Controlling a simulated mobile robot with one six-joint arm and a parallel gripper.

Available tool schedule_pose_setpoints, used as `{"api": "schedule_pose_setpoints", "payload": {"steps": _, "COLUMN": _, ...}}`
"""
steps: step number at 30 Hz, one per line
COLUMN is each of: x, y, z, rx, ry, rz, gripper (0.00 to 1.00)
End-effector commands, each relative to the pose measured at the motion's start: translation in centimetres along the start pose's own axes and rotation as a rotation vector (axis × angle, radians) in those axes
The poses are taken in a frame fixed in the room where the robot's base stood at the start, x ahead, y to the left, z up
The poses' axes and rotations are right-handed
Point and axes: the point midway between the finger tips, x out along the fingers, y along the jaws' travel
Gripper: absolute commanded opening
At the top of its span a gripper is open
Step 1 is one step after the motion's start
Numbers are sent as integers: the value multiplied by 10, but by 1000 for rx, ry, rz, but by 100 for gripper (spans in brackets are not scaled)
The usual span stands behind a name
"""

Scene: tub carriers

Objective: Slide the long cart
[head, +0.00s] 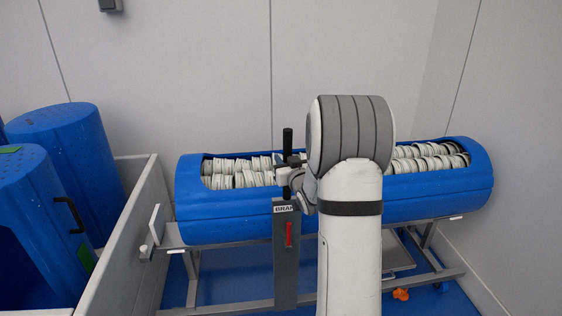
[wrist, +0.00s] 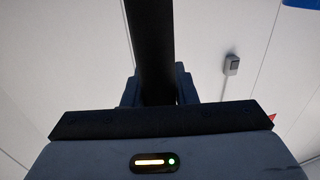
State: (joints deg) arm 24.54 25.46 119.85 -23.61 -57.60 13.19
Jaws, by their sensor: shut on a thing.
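The long cart is a grey metal frame (head: 200,276) that carries a long blue tub (head: 230,222) lying on its side, with rows of whitish discs (head: 236,172) in its open top. A grey upright post (head: 286,262) with a red handle stands at the cart's near side and ends in a black upright bar (head: 287,140). My gripper (head: 290,168) is shut on that black bar. The wrist view shows the dark bar (wrist: 151,45) between the two fingers. My arm hides the middle of the tub and part of the frame.
A low grey wall (head: 120,240) runs along the left, with blue drums (head: 75,150) behind it. White walls stand close behind and to the right of the cart. A small orange object (head: 401,294) lies low under the cart's right part.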

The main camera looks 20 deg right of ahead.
Motion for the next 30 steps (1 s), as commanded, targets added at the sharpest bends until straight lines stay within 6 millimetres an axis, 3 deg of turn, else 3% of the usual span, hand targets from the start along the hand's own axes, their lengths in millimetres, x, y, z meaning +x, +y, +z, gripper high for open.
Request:
{"api": "schedule_pose_setpoints", "payload": {"steps": 7, "x": 19, "y": 4, "z": 1, "rx": -1, "ry": 5, "rz": 0, "gripper": 0}}
{"api": "schedule_pose_setpoints", "payload": {"steps": 15, "x": 20, "y": 4, "z": -2, "rx": -1, "ry": 5, "rz": 0, "gripper": 0}}
{"api": "schedule_pose_setpoints", "payload": {"steps": 16, "x": 20, "y": 4, "z": -3, "rx": -1, "ry": 5, "rz": 0, "gripper": 28}}
{"api": "schedule_pose_setpoints", "payload": {"steps": 23, "x": 19, "y": 4, "z": -1, "rx": -1, "ry": 3, "rz": 1, "gripper": 46}}
{"api": "schedule_pose_setpoints", "payload": {"steps": 30, "x": 18, "y": 4, "z": 0, "rx": 0, "ry": 1, "rz": 1, "gripper": 47}}
